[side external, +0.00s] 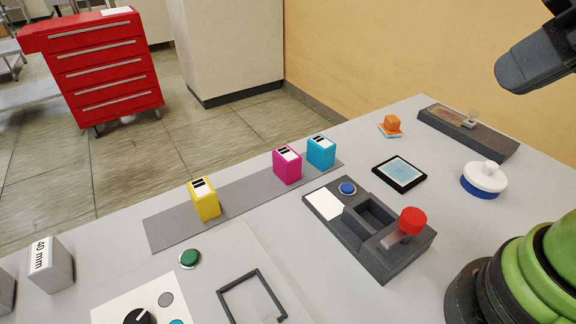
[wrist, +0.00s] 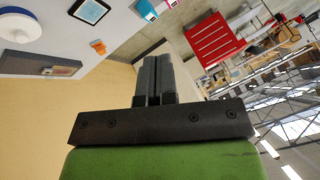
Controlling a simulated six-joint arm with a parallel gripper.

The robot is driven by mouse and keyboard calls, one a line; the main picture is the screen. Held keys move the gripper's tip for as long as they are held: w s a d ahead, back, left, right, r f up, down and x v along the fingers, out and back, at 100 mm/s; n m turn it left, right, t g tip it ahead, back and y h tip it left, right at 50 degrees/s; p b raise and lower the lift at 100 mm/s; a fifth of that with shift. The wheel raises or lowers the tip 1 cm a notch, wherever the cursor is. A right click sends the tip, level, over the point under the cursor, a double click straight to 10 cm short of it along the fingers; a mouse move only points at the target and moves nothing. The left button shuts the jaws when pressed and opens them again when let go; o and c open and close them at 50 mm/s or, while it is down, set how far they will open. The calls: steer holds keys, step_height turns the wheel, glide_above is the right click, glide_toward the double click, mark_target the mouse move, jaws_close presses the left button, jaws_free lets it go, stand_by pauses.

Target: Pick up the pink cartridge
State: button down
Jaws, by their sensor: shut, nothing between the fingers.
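The pink cartridge (side external: 287,165) stands upright on a dark grey strip (side external: 240,194) on the table in the side external view. It is between the cyan cartridge (side external: 321,152) and the yellow cartridge (side external: 205,199), closer to the cyan one. In the wrist view, part of the pink cartridge (wrist: 171,3) shows at the top edge. My gripper (wrist: 154,72) is shut and empty in the wrist view, its two fingers together. In the side external view, a dark part of my arm shows high at the upper right, well apart from the cartridges.
A dark grey device with a red knob (side external: 411,221) stands in front of the pink cartridge. A framed blue pad (side external: 400,174), a white-and-blue round pot (side external: 484,180) and an orange block (side external: 392,123) lie to the right. A green button (side external: 190,258) is at the front left.

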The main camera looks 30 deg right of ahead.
steer(key=c, duration=0.5)
jaws_free()
steer(key=n+g+h, duration=0.1)
steer(key=n+g, duration=0.3)
steer(key=g, duration=0.2)
glide_above(287, 153)
steer(key=s+d, duration=0.1)
step_height(287, 153, down, 12)
steer(key=shift+g+h, duration=0.5)
steer(key=shift+g, duration=0.1)
steer(key=f, duration=0.8)
steer(key=w+a+f, duration=0.1)
steer(key=f, duration=0.3)
steer(key=shift+f, duration=0.35)
steer(key=shift+s+a+f, duration=0.1)
steer(key=shift+s+f, duration=0.1)
steer(key=shift+f, duration=1.25)
steer(key=shift+s+f, duration=0.15)
steer(key=shift+f, duration=1.25)
